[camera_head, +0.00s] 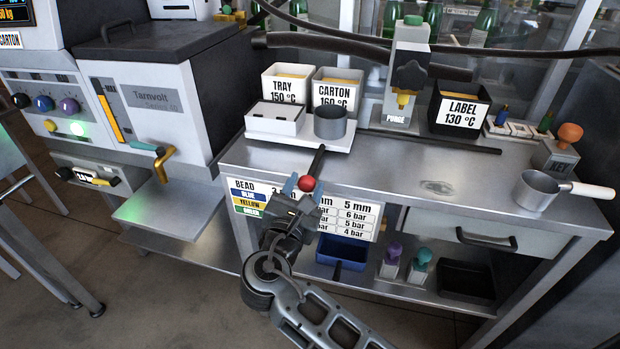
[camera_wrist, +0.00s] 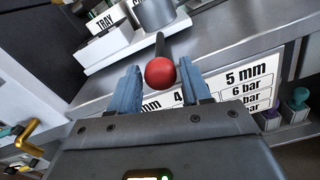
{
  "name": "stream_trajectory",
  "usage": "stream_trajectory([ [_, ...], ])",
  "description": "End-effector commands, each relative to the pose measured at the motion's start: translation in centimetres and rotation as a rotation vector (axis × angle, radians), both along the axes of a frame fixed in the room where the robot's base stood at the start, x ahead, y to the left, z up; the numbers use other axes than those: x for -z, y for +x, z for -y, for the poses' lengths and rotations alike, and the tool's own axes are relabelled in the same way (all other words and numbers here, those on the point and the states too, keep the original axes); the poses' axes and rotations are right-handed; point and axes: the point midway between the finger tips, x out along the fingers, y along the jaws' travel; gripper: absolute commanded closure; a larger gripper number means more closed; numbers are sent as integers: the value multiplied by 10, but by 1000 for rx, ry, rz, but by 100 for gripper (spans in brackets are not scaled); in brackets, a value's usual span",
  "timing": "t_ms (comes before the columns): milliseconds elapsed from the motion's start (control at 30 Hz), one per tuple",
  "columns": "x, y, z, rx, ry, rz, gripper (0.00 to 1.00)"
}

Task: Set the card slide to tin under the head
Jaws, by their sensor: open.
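My gripper (camera_head: 305,188) is open, with its two blue fingers on either side of a red ball knob (camera_head: 307,183). In the wrist view, the knob (camera_wrist: 160,73) sits between the fingertips (camera_wrist: 159,67), with a gap at the sides. A dark rod (camera_head: 317,162) runs from the knob back to a white platform (camera_head: 338,140) on the bench, which carries a grey cup (camera_head: 330,122). I cannot tell which part is the card slide, and no marking reading tin is legible. My gripper hides part of the chart behind it.
The steel bench (camera_head: 420,165) bears bins marked TRAY (camera_head: 288,90) and CARTON (camera_head: 335,95), a purge unit (camera_head: 405,85) and a LABEL bin (camera_head: 460,112). A BEAD chart (camera_head: 350,222) hangs on its front. A blue bin (camera_head: 340,252) sits below. A Tarnvolt machine (camera_head: 155,95) stands left.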

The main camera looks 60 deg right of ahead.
Motion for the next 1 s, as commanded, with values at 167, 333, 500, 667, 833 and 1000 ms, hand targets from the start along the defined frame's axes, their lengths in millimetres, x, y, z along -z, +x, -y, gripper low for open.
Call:
stream_trajectory([
  [167, 0, 8, 24, 2, 1, 1, 52],
  [333, 0, 12, 35, 1, 1, 2, 52],
  [500, 0, 13, 37, -1, 1, 2, 52],
  [667, 0, 13, 37, -1, 1, 2, 56],
  [833, 0, 13, 36, -1, 1, 2, 72],
  [1000, 0, 13, 36, -1, 1, 2, 89],
])
